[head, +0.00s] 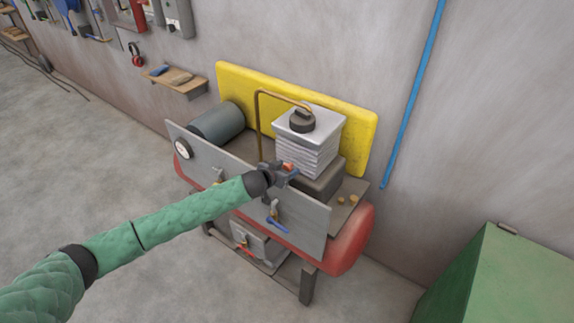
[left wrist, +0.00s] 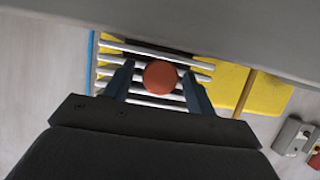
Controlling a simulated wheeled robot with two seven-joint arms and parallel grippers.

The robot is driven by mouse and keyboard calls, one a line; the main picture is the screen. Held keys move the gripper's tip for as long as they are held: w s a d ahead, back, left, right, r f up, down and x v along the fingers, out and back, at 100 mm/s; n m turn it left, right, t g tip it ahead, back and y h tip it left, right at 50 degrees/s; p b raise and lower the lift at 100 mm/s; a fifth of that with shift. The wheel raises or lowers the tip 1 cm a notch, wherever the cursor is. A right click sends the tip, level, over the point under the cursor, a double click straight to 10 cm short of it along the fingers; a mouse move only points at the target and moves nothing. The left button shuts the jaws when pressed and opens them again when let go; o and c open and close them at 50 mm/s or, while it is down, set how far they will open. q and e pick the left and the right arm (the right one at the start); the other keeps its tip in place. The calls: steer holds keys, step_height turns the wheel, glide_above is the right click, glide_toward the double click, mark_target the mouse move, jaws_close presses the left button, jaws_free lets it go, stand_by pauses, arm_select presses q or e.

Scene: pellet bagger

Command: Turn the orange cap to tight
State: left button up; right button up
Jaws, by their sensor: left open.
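The orange cap (head: 288,166) shows as a small spot at my left gripper, in front of the finned grey block on the machine. In the left wrist view the round orange cap (left wrist: 161,77) lies between the two fingertips of my left gripper (left wrist: 158,82). The fingers stand apart, with a visible gap to the cap on each side. In the head view my left gripper (head: 285,172) reaches over the top edge of the grey front panel and hides part of the cap. My right gripper is in neither view.
The grey front panel (head: 300,213) carries a gauge (head: 182,149) and a blue-handled valve (head: 277,224). A finned block (head: 307,150), a copper pipe (head: 259,125) and a yellow backboard (head: 350,125) stand behind. A red tank (head: 352,243) lies below. A green box (head: 500,280) stands at right.

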arm_select(q)
steer(key=shift+w+d+f, duration=0.15)
steer(key=shift+w+d, duration=0.05)
steer(key=shift+w, duration=0.1)
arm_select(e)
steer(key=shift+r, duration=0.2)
arm_select(q)
steer(key=shift+c, duration=0.3)
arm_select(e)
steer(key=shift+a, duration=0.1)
arm_select(q)
steer(key=c, duration=0.9)
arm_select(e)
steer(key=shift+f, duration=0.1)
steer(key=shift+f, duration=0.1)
